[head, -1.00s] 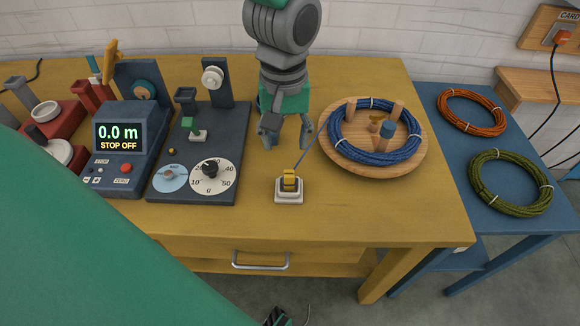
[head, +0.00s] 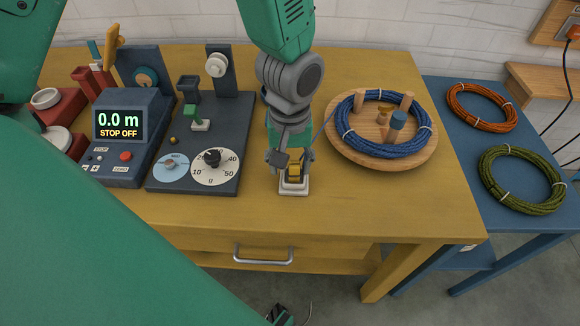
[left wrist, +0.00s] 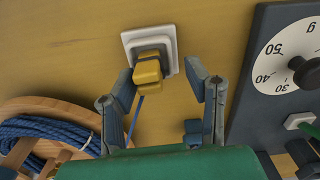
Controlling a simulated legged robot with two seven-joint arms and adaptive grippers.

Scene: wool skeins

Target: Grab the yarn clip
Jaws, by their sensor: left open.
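The yellow yarn clip (head: 296,172) sits on a small white square base (head: 294,191) on the yellow table. It also shows in the left wrist view (left wrist: 148,72), with the blue yarn running from it. My left gripper (head: 290,160) is open just above and behind the clip in the head view. In the left wrist view, the open fingers of the left gripper (left wrist: 159,72) stand on either side of the clip, with gaps between. The gripper partly hides the clip in the head view. My right gripper is not in view.
A round wooden tray (head: 345,147) with a blue skein (head: 425,140) on pegs stands to the right. A dark panel with dials (head: 190,150) and a meter reading 0.0 m (head: 118,130) stand to the left. The table front is clear.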

